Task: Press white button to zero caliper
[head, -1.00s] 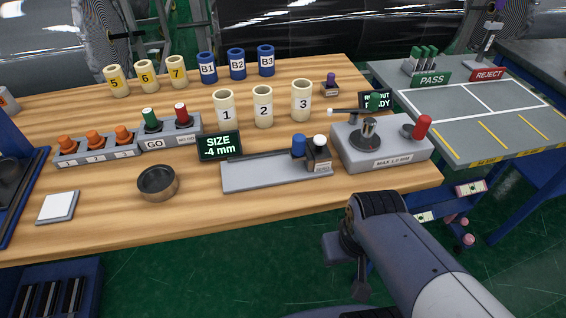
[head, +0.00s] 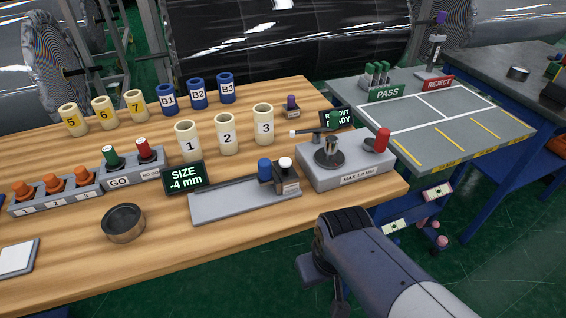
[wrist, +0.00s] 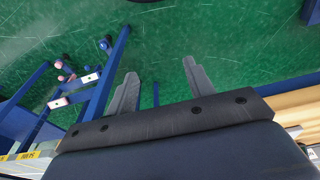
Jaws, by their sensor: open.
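The caliper (head: 240,202) is a grey flat bar lying on the wooden table. A blue knob (head: 265,170) and a white button (head: 285,163) stand at its right end. Its display (head: 184,178) behind it reads "SIZE -4 mm". My arm reaches in at the lower right of the head view, off the table's front edge. My gripper shows in the wrist view (wrist: 160,85), with its two grey fingers apart and nothing between them. It points at the green floor, away from the caliper. The fingertips are not clear in the head view.
A gauge block (head: 350,168) with a red knob stands right of the caliper. Cream rolls (head: 227,132) stand behind it, and a round dark bowl (head: 123,222) lies left of it. A grey PASS/REJECT table (head: 440,120) is at the right. Bare wood lies in front of the caliper.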

